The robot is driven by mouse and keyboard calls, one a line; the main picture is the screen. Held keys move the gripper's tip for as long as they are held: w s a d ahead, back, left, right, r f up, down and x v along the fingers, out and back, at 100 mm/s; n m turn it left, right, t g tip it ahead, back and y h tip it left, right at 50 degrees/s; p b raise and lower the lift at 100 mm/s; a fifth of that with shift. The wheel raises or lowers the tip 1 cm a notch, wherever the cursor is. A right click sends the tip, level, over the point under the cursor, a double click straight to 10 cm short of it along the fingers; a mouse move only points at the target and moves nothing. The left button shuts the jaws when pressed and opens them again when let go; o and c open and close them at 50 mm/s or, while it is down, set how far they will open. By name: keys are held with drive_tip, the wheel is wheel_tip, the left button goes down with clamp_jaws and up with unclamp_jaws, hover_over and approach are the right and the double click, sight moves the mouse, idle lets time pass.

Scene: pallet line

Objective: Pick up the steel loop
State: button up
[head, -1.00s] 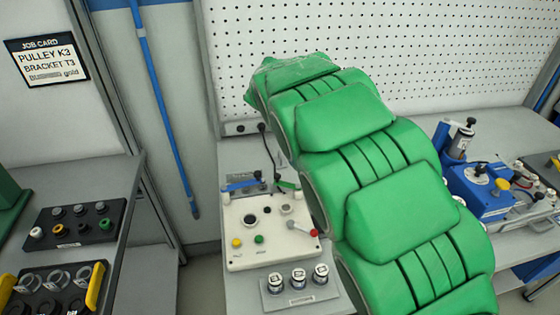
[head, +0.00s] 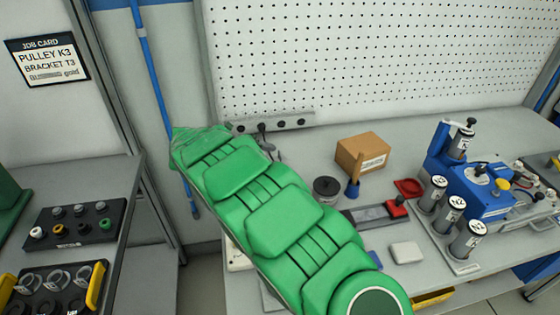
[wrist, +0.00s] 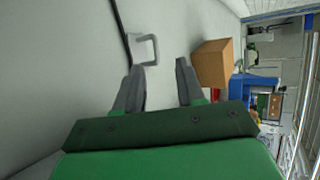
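My gripper (wrist: 160,68) is open and empty in the wrist view, its two grey fingers well apart. A grey, angular U-shaped loop (wrist: 154,48) lies ahead of the fingertips, slightly left of the gap, beside a dark line. It looks like the steel loop, though I cannot confirm its metal. The fingers appear apart from it. In the head view my green arm covers the left of the bench, and I cannot make out the fingers or this loop there. Several ring-shaped grey parts (head: 55,278) also sit in the dark tray (head: 72,294) at lower left.
A cardboard box (head: 362,153) stands at the back of the bench; it also shows right of the fingers in the wrist view (wrist: 213,62). A black round pot (head: 326,189), a red-handled tool (head: 397,208) and a blue press (head: 480,190) stand right of my arm. A pegboard (head: 370,65) rises behind.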

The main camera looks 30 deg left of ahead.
sight(279, 154)
drive_tip(key=shift+f+x, duration=0.2)
drive_tip(key=shift+x, duration=3.1)
drive_tip(key=shift+s+a, duration=0.1)
drive_tip(key=shift+c, duration=0.3)
clamp_jaws()
